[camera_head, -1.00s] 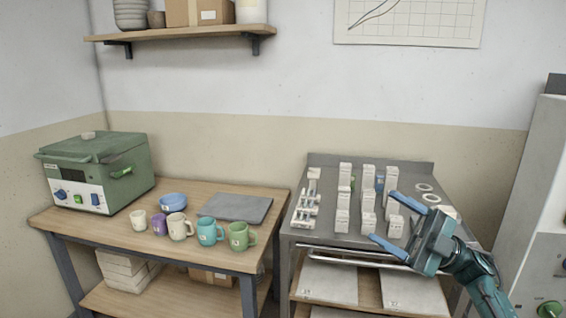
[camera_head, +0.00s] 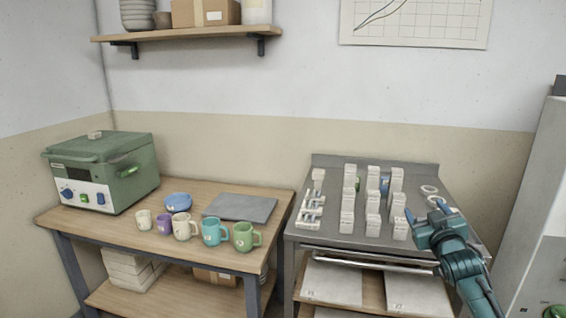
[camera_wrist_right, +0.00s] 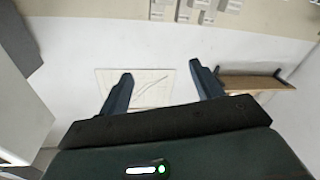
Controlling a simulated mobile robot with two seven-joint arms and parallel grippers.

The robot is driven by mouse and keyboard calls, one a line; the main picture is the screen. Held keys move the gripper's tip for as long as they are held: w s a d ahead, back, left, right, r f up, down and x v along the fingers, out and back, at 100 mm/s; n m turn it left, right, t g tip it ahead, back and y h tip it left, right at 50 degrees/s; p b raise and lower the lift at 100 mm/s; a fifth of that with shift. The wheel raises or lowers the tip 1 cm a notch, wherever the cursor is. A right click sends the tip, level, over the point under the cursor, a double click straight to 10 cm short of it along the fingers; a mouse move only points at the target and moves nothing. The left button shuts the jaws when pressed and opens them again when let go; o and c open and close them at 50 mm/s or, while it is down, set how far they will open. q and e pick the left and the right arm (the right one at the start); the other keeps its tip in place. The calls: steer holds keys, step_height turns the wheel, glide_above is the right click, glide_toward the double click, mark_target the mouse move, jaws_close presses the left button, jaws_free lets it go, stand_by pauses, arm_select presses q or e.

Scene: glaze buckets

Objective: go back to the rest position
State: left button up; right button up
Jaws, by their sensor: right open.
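My right gripper (camera_head: 424,210) is in the head view at the right, over the right front part of the metal table (camera_head: 325,238). Its arm comes in from the lower right. In the right wrist view the right gripper (camera_wrist_right: 164,90) shows two blue fingers spread well apart with nothing between them. The wall and the grid chart (camera_wrist_right: 140,88) show beyond the fingers. My left gripper is in neither view.
White blocks (camera_head: 347,214) stand in rows on the metal table, close left of my right gripper. White rings (camera_head: 430,190) lie behind it. A wooden table (camera_head: 130,222) at left holds several mugs (camera_head: 214,232), a blue bowl (camera_head: 178,201), a grey slab (camera_head: 240,207) and a green machine (camera_head: 105,170).

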steer(key=s+a+f+g+y, duration=0.1)
steer(key=s+a+f, duration=0.25)
steer(key=f, duration=0.35)
steer(key=s+a+f+n+g+y, duration=0.1)
steer(key=s+a+f+g, duration=0.15)
steer(key=s+f, duration=0.3)
steer(key=s+a+f+g, duration=0.1)
steer(key=s+a+f, duration=0.3)
steer(key=f, duration=0.3)
steer(key=s+a+f+g+y, duration=0.1)
steer(key=s+a+f, duration=0.2)
steer(key=s, duration=0.4)
steer(key=s+a+f+g+y, duration=0.1)
steer(key=s+a+f, duration=0.3)
steer(key=s, duration=0.4)
steer(key=shift+s+f, duration=0.2)
steer(key=shift+f, duration=0.15)
steer(key=shift+m+g+y, duration=0.4)
steer(key=shift+g+y, duration=0.1)
steer(key=shift+g, duration=0.25)
steer(key=s+a, duration=0.1)
steer(key=s, duration=0.2)
steer(key=s+a+f, duration=0.1)
steer(key=s, duration=0.3)
steer(key=s+a, duration=0.2)
steer(key=s, duration=0.2)
steer(key=shift+s+f, duration=0.15)
steer(key=shift+c, duration=0.2)
